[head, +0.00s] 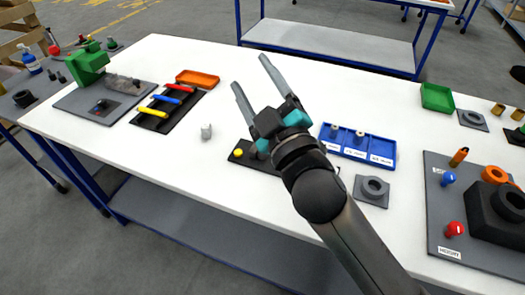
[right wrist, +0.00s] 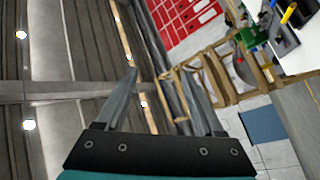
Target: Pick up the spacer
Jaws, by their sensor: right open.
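My right gripper (head: 249,71) is raised over the middle of the white table, its two long grey fingers apart with nothing between them. It also shows open and empty in the right wrist view (right wrist: 157,72), which faces shelving and the room. I cannot tell for sure which part is the spacer. A small light-grey cylindrical piece (head: 206,131) stands alone on the table, left of my gripper. A blue divided tray (head: 372,150) with labels too small to read holds small round parts, right of my wrist. My left gripper is not in view.
A black rack with red, blue and yellow bars (head: 153,124) and an orange tray (head: 198,78) are at the left. A black strip with a yellow button (head: 238,153) lies partly behind my arm. A green tray (head: 437,98) and a grey fixture board (head: 440,215) are at the right.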

